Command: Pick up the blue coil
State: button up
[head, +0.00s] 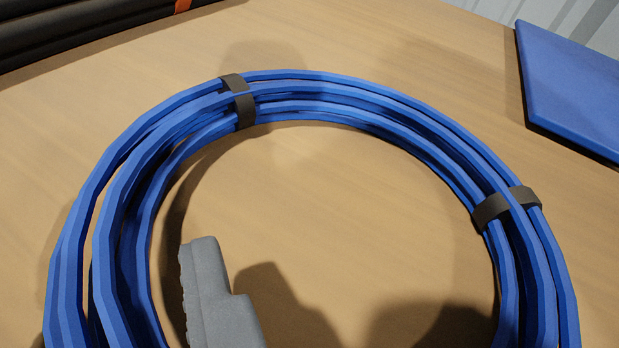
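The blue coil (300,92) is a large ring of several blue strands that fills most of the head view. Dark bands wrap it at the upper left (238,98) and right (507,205). Its lower part is cut off by the picture's bottom edge. One grey finger of my gripper (213,298) shows inside the ring, close to the coil's left side. Its ridged face points left toward the strands, and a narrow gap shows between them. The other finger is not visible, so I cannot tell how far apart the fingers are or whether they grip the coil.
The coil is over a light wooden table (420,40). A flat blue panel (575,85) lies at the upper right. Black cables or tubes (75,28) with an orange band (182,5) lie at the upper left. The table inside the ring shows only shadows.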

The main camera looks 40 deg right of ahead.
jog(key=shift+x, duration=0.95)
jog(key=shift+f, duration=0.1)
jog(key=c, duration=1.1)
